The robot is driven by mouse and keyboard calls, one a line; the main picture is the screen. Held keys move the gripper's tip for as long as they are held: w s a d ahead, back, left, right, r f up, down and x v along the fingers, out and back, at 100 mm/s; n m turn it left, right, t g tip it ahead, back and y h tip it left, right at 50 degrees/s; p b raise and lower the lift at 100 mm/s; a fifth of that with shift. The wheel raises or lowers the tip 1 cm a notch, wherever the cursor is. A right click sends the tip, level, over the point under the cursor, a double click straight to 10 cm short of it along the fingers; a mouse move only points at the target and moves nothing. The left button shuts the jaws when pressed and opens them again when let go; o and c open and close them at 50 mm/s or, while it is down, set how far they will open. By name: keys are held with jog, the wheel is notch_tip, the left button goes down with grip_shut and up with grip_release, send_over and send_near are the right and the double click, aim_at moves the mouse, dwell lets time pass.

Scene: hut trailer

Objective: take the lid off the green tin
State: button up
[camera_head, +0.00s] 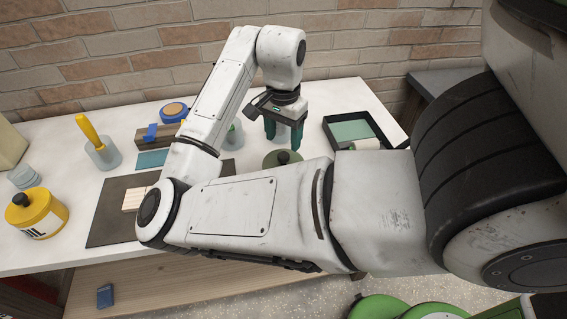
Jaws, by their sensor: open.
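The green tin's dark olive lid (270,161) shows on the white table, with a black knob on top at its middle. The lid is on, and my forearm hides the tin's body below it. My gripper (283,141) points down above the lid, its two teal fingers apart and empty. The fingertips appear just above and behind the knob in this view; I cannot tell the exact gap.
A yellow tin (45,222) with a black knob stands at the left. A pot with a yellow-handled tool (100,152), a dark mat (108,212) with a pale wooden block (132,199), and a black tray (392,142) surround the area. A brick wall closes the back.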

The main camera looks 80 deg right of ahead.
aim_at(284, 155)
jog(key=shift+f, duration=2.65)
jog(key=c, duration=1.1)
jog(key=shift+r, duration=0.15)
